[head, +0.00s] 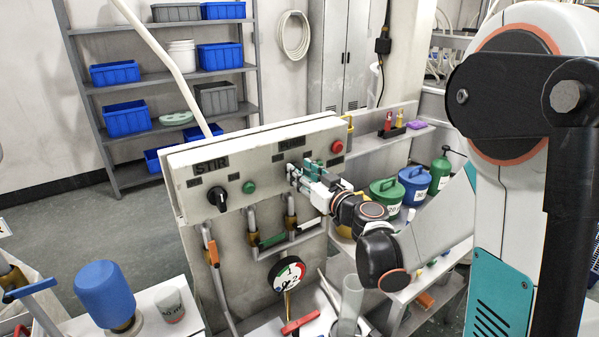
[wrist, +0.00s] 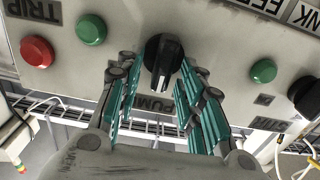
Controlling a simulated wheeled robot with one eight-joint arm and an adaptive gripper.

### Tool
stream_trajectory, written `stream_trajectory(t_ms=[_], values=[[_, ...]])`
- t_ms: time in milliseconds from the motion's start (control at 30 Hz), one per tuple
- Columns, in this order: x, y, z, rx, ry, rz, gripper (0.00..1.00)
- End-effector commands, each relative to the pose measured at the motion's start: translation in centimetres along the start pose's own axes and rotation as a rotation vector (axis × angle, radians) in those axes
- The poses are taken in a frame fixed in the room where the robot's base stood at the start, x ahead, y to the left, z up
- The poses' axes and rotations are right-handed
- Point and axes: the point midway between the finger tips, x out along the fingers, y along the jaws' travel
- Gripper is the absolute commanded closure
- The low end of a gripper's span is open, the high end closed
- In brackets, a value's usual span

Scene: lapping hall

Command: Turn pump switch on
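The pump switch is a black rotary knob (wrist: 162,60) on the pale panel. In the wrist view it stands between the fingertips, its grip pointing down the picture toward a label reading "PUM", partly hidden. My gripper (wrist: 158,75) is open, with one teal-padded finger on each side of the knob. The right finger is very close to it; I cannot tell if it touches. In the head view my gripper (head: 303,172) is at the front of the control box (head: 240,200) and hides the knob.
A red button (wrist: 37,51) and green buttons (wrist: 91,29) (wrist: 263,70) flank the knob. The "STIR" knob (head: 218,197) is left on the box. Below are pipes with valve handles and a gauge (head: 287,274). Lidded containers (head: 387,195) stand on a bench at right.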

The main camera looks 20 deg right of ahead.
Motion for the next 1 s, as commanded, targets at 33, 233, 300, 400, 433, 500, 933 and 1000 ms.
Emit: stream_trajectory(t_ms=[33, 233, 300, 400, 433, 500, 933, 1000], values=[[0.6, -0.1, 0.0, 0.0, 0.0, -0.002, 0.65], [1.6, -0.1, 0.0, 0.0, 0.0, -0.001, 0.65], [1.6, -0.1, 0.0, 0.0, 0.0, -0.001, 0.65], [1.6, -0.1, 0.0, 0.0, 0.0, -0.001, 0.65], [1.6, -0.1, 0.0, 0.0, 0.0, -0.001, 0.65], [1.6, -0.1, 0.0, 0.0, 0.0, -0.001, 0.67], [1.6, 0.0, 0.0, 0.006, 0.0, -0.001, 1.0], [1.6, 0.0, 0.0, 0.016, 0.0, -0.001, 1.0]])
